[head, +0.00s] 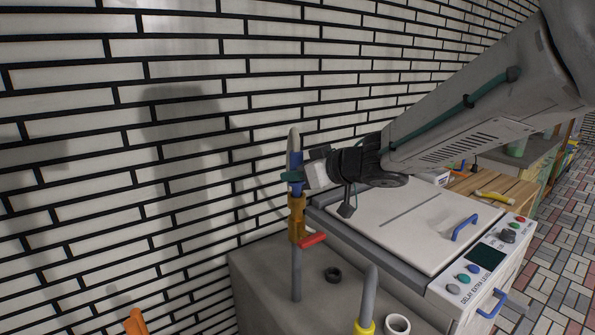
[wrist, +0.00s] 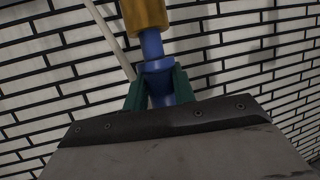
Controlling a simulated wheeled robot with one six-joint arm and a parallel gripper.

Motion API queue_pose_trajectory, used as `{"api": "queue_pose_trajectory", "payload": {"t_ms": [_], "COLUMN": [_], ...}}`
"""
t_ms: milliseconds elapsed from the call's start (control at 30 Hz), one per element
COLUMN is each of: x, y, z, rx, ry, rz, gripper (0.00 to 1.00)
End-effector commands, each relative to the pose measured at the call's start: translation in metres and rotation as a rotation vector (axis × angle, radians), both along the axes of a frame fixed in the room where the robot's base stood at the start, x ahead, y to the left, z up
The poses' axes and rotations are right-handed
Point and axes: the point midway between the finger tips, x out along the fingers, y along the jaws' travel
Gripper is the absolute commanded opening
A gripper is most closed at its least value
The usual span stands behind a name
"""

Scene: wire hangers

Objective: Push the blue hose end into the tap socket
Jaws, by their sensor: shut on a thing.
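The blue hose end (head: 295,160) stands upright with a pale grey piece above it. My gripper (head: 292,177) is shut on it from the right, its green fingertips around the blue part. The brass-coloured tap socket (head: 297,212) is directly below, on a grey upright pipe, with a red handle. In the wrist view the blue hose end (wrist: 152,48) shows between the green fingers (wrist: 158,88), and its narrower part meets the socket (wrist: 145,14). They look in line and touching; how deep the end sits inside is hidden.
A grey counter (head: 265,272) carries a black ring (head: 333,274), a white ring (head: 397,324) and a grey post with a yellow collar (head: 366,326). A white-lidded machine (head: 400,225) stands right of the tap. The brick wall (head: 190,120) is close behind.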

Motion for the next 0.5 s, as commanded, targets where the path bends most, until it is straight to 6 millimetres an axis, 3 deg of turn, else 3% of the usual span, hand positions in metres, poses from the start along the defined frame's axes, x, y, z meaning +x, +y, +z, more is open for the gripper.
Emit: {"api": "queue_pose_trajectory", "payload": {"t_ms": [500], "x": [0.0001], "y": [0.0], "z": [-0.0108], "rx": [0.0], "ry": [0.002], "rz": [-0.001], "gripper": [0.0]}}
